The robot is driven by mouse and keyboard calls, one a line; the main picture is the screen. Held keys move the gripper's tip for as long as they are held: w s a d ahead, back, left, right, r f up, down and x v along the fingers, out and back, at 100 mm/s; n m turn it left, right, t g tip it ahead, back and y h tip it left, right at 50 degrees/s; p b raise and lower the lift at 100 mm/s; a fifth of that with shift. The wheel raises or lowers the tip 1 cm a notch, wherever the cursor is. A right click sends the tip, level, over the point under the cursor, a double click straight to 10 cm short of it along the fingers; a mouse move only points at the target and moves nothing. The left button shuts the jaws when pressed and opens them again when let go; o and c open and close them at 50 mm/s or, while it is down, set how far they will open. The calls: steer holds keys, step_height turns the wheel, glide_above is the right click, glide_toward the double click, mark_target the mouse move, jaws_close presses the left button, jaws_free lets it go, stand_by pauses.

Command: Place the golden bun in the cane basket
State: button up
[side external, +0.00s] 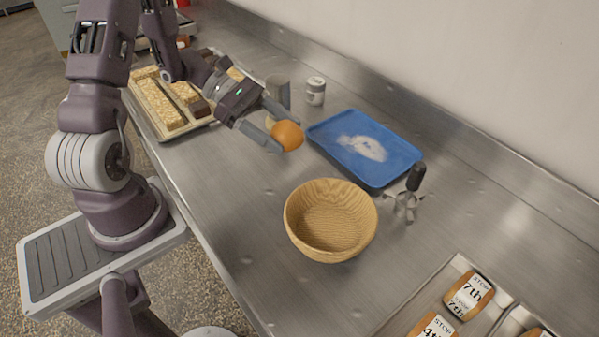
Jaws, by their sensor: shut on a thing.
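The golden bun (288,135) is a round orange-brown roll. My gripper (283,131) is shut on it and holds it above the steel counter, to the upper left of the basket. The cane basket (331,243) is a round, woven, tan bowl standing upright on the counter. Its inside looks empty. The bun is apart from the basket. Part of the bun is hidden behind the fingers.
A blue tray (400,160) with white powder lies behind the basket. A whisk-like tool (408,192) with a dark handle stands right of it. A small jar (315,92) and a tray of loaves (160,128) are at the back. Labelled loaves (468,296) lie at front right.

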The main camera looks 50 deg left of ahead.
steer(key=d+r+m+g+h, duration=0.2)
steer(key=d+m+g, duration=0.2)
steer(key=d, duration=0.8)
steer(key=m+g, duration=0.4)
glide_above(333, 235)
steer(key=shift+y, duration=0.3)
step_height(333, 235, down, 7)
steer(key=shift+w+d+f, duration=0.1)
steer(key=shift+w+f, duration=0.05)
steer(key=shift+f, duration=0.3)
steer(key=shift+f, duration=0.15)
steer(key=shift+f, duration=0.5)
steer(key=o, duration=1.1)
